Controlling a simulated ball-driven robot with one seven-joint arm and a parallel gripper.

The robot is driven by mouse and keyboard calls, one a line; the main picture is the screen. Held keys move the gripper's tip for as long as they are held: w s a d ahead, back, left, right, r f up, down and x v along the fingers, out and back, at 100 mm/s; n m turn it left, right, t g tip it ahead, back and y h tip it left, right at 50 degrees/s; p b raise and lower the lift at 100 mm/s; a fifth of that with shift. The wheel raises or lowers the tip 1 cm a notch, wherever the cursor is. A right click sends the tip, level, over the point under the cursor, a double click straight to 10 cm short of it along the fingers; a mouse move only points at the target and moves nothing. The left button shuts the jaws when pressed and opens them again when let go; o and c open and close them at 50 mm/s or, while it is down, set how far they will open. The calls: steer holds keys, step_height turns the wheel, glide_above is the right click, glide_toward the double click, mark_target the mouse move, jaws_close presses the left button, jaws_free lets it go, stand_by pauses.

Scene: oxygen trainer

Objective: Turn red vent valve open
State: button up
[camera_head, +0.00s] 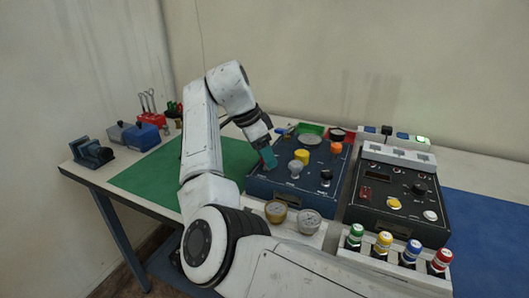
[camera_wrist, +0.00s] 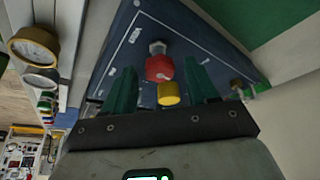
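The red vent valve (camera_wrist: 159,68) shows in the wrist view as a red knob on the blue panel. A silver fitting (camera_wrist: 157,47) is just above it in the picture, and a yellow knob (camera_wrist: 170,94) is just below it. My gripper (camera_wrist: 162,76) is open, with its green fingers to the left and right of the red knob and visible gaps on both sides. In the head view, my gripper (camera_head: 268,158) is low over the left part of the blue panel (camera_head: 262,188). I cannot make out the red valve there; my gripper may hide it.
The panel also bears a yellow knob (camera_head: 301,156), a grey knob (camera_head: 295,169), an orange knob (camera_head: 336,148) and a black knob (camera_head: 326,177). Gauges (camera_head: 276,211) stand in front. A dark control box (camera_head: 393,205) is on the right. The green mat (camera_head: 150,180) has free room.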

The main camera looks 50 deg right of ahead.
steer(key=c, duration=1)
